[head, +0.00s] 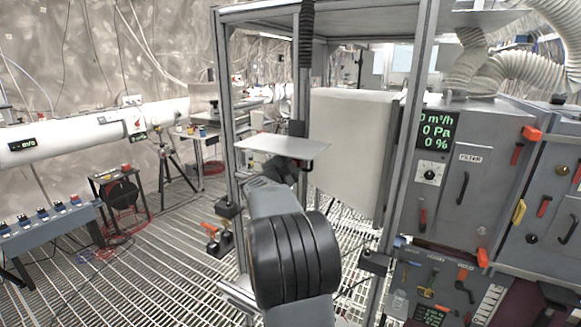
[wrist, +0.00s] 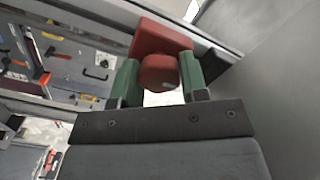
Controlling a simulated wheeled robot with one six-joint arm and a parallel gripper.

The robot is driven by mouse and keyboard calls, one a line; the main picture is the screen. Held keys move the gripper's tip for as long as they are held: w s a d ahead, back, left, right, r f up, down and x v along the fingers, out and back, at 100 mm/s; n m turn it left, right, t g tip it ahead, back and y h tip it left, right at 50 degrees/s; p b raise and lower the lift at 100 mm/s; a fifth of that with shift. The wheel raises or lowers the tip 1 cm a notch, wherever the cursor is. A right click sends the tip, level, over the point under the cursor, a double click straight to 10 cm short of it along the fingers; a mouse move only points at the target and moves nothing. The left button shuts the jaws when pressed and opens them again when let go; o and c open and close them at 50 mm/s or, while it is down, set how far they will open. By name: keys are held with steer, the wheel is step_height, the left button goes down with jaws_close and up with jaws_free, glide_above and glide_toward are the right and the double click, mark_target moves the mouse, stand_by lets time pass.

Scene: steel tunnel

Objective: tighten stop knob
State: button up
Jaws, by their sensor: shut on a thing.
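In the wrist view a red round knob (wrist: 158,74) sits in front of a red block (wrist: 160,37), beside a grey frame rail. My gripper (wrist: 161,79) has its green fingers on both sides of the knob and is shut on it. In the head view my black and grey arm reaches forward into the metal frame. My gripper's fingers and the knob cannot be made out there, as the arm is in front.
A grey metal frame (head: 428,110) surrounds the arm, with a flat pale plate (head: 283,146) above it and a white box (head: 350,150) behind. A filter cabinet (head: 465,190) stands at right. Open grated floor (head: 150,265) lies at left.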

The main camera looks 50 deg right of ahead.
steer(key=o, duration=0.9)
steer(key=b+v, duration=0.1)
steer(key=v, duration=1.2)
steer(key=shift+s+a+f, duration=0.1)
steer(key=shift+a, duration=0.3)
